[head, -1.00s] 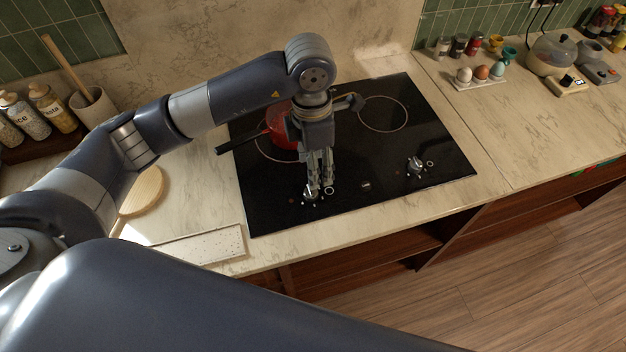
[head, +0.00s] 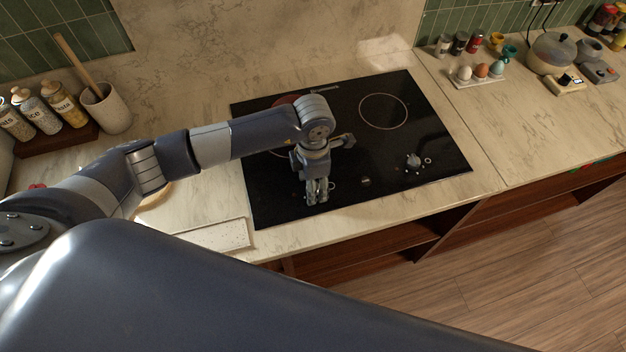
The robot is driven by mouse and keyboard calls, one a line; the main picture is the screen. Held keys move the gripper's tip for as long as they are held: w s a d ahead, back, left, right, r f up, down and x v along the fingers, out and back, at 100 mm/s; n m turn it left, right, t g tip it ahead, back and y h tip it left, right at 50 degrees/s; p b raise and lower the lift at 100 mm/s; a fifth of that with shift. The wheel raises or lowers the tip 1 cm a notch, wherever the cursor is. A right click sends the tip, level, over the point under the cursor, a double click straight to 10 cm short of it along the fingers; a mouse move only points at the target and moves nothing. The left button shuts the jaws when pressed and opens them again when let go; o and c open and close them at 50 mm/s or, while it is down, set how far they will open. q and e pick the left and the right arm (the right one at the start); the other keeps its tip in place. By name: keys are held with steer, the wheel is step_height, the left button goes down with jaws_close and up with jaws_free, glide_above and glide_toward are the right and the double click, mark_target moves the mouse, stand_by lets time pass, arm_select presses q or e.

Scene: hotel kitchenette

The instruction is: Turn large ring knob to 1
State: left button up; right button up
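The black cooktop (head: 385,185) is set in the counter. My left gripper (head: 317,198) points down at the cooktop's front left, at the place of the left knob. Its fingers are close together and hide the left knob almost fully, so I cannot tell whether they grip it. A ring mark (head: 332,186) shows just right of the fingers. The right knob (head: 413,161), silver, stands free at the front right with a small ring mark (head: 428,160) beside it. The knobs' settings are too small to read. My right gripper is not in view.
The right burner ring (head: 383,111) is empty. A speckled white board (head: 215,238) lies left of the cooktop. An egg holder (head: 478,80) stands on the right counter.

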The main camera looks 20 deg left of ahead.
arm_select(q)
steer(key=shift+c, duration=0.4)
steer(key=c, duration=1)
steer(key=shift+w+f+m+b, duration=0.15)
steer(key=shift+m+b, duration=0.25)
steer(key=shift+b, duration=0.5)
steer(key=m+b, duration=0.9)
steer(key=b, duration=0.6)
steer(key=shift+f+b, duration=0.1)
steer(key=shift+b, duration=0.25)
steer(key=shift+r+m+b, duration=0.2)
steer(key=shift+m+b, duration=0.8)
steer(key=shift+b, duration=0.1)
steer(key=shift+r, duration=0.1)
